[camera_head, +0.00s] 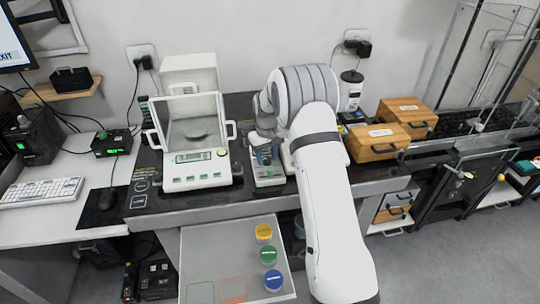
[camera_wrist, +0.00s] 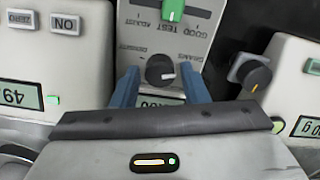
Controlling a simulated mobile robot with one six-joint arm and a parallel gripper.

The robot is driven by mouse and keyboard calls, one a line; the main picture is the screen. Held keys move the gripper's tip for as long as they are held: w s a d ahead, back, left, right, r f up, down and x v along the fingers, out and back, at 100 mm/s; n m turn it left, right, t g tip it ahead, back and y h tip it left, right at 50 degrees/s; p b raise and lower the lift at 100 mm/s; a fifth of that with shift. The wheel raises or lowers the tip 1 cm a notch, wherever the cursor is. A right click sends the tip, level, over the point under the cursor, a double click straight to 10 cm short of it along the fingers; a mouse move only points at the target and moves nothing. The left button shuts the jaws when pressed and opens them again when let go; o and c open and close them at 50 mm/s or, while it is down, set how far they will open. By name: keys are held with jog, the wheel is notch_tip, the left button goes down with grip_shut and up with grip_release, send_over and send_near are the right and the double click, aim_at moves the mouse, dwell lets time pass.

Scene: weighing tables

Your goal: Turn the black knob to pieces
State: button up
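The black knob (camera_wrist: 160,70) is on the grey panel of a small white device (camera_wrist: 195,30) in the wrist view. Its white pointer mark points to the right in that view. Upside-down lettering around it reads DENSITY and GRAMS; no "pieces" label is legible. My gripper (camera_wrist: 161,82) is open, with one blue finger on each side of the knob in the picture; I cannot tell whether they touch it. In the head view my gripper (camera_head: 265,152) is over the small device (camera_head: 268,180), and the knob is not distinguishable there.
A green slider (camera_wrist: 172,10) sits on the same panel. A second dark knob with a yellow mark (camera_wrist: 256,76) is on the right. A balance (camera_head: 195,170) stands left of my gripper, wooden boxes (camera_head: 377,142) right. An open drawer (camera_head: 215,250) holds coloured discs below.

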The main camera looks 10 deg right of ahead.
jog(key=c, duration=0.7)
jog(key=shift+d, duration=0.25)
jog(key=shift+a, duration=0.1)
jog(key=shift+c, duration=0.2)
